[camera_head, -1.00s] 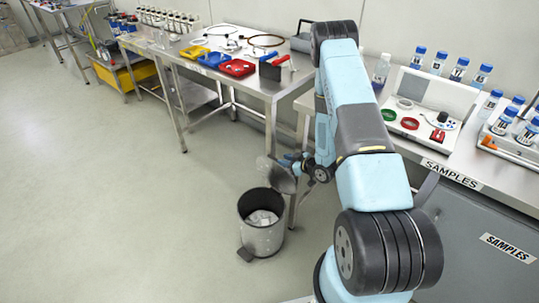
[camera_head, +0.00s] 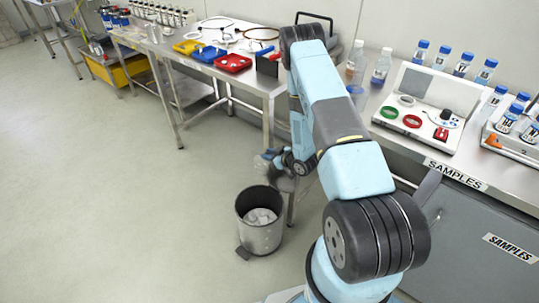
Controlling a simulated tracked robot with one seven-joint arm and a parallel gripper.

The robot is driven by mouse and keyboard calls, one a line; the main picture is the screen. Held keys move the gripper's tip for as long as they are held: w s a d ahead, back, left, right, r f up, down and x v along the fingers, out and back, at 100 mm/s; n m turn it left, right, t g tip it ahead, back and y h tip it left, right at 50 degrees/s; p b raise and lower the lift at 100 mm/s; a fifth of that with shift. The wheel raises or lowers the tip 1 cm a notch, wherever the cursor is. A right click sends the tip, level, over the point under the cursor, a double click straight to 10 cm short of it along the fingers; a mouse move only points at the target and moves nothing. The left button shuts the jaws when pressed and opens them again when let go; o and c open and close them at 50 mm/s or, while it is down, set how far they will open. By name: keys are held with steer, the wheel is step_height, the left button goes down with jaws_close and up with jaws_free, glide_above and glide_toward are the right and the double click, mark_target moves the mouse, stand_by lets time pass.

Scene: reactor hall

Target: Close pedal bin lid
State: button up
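The pedal bin (camera_head: 261,238) is a small metal cylinder on the floor by a bench leg. Its top is open, and pale crumpled contents show inside. The pedal (camera_head: 243,253) sticks out at its lower front left. The lid (camera_head: 284,183) appears as a greyish shape standing up at the back right of the rim, partly hidden by my wrist. My gripper (camera_head: 265,162) is above and behind the bin, near the top of the raised lid. It is small and blurred, so I cannot tell its finger state or whether it touches the lid.
The samples bench (camera_head: 455,174) with bottles and a white case (camera_head: 425,110) stands at the right. Another metal bench (camera_head: 235,84) with coloured trays (camera_head: 208,54) stands behind the bin. The floor (camera_head: 110,200) left of the bin is clear.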

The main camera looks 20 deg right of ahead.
steer(key=shift+a, duration=0.15)
jaws_close()
